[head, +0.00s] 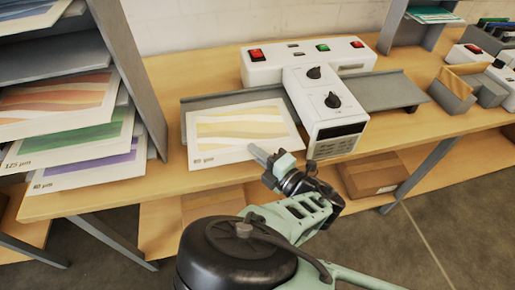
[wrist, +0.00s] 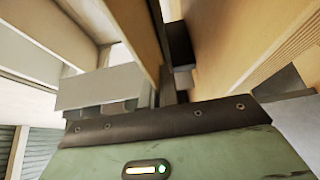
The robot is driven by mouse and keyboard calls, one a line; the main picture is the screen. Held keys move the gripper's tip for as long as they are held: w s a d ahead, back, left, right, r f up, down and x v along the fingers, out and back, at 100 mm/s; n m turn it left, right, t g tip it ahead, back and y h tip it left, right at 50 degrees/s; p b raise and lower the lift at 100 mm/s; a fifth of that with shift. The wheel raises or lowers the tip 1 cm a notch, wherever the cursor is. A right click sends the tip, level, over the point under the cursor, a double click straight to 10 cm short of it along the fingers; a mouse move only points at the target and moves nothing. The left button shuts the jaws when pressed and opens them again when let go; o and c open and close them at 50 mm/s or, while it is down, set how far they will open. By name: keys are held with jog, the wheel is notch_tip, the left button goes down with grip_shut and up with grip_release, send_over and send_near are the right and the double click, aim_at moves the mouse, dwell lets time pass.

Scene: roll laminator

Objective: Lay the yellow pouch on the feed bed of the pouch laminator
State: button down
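The yellow pouch (head: 240,122), a white sheet with wavy yellow bands and a small "µm" label, lies flat over the grey feed bed (head: 225,99) left of the white pouch laminator (head: 322,108). The bed shows behind the pouch and at its left side. The pouch's right edge is close beside the laminator body. My gripper (head: 271,155) is at the pouch's front edge, right of its middle, with its fingers apart and nothing visibly held between them. The wrist view shows the gripper from close by, but no pouch.
A shelf rack (head: 128,70) with other pouches in orange, green and purple stands at the left. A grey plate (head: 390,91) extends right of the laminator. Grey bins (head: 452,92) and another machine stand further right. Cardboard boxes (head: 370,176) sit on the lower shelf.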

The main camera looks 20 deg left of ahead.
jog(key=shift+f, duration=0.1)
jog(key=c, duration=2.1)
grip_release()
jog(key=shift+f, duration=0.1)
jog(key=o, duration=0.4)
